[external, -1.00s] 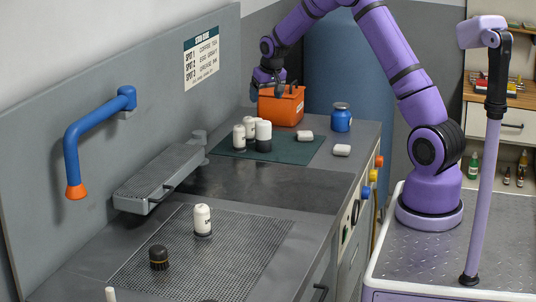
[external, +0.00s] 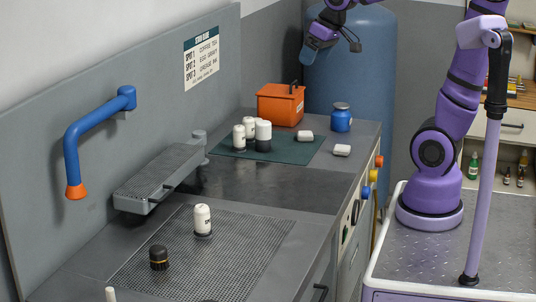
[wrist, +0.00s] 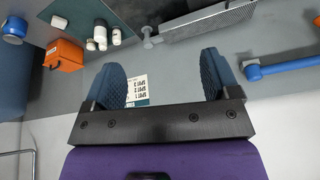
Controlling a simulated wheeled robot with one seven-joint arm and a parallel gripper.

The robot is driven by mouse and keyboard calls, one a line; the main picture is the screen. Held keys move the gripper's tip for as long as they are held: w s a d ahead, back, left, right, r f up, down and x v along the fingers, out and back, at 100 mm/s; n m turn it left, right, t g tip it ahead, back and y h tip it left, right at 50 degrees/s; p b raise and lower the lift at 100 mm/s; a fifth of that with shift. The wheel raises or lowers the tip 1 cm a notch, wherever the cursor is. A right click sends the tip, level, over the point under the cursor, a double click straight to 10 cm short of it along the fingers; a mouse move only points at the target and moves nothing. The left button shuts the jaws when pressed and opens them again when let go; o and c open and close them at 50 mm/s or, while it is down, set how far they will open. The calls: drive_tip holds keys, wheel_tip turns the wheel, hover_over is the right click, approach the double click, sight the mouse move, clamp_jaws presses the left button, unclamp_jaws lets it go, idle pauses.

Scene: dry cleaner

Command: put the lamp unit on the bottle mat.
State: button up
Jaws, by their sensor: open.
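The orange box with a black handle, which looks like the lamp unit (external: 279,104), stands upright at the back edge of the dark green bottle mat (external: 292,150). I cannot tell whether its base rests on the mat or just behind it. In the wrist view the lamp unit (wrist: 63,56) shows at the upper left, against the mat's edge (wrist: 76,10). My gripper (external: 318,48) is up in the air, behind and right of the lamp unit, clear of it. In the wrist view its two blue fingers (wrist: 164,78) are wide apart with nothing between them.
White bottles (external: 248,128) and a dark-based bottle (external: 263,136) stand on the mat. A blue jar (external: 341,118) stands right. A blue tank (external: 350,75) rises behind the counter.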

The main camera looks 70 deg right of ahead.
drive_tip(key=s+a+f+n, duration=0.1)
drive_tip(key=s+a, duration=0.2)
drive_tip(key=s, duration=0.4)
drive_tip(key=s+a+f+n, duration=0.1)
drive_tip(key=s+a, duration=0.2)
drive_tip(key=s, duration=0.4)
drive_tip(key=shift+n+y, duration=0.3)
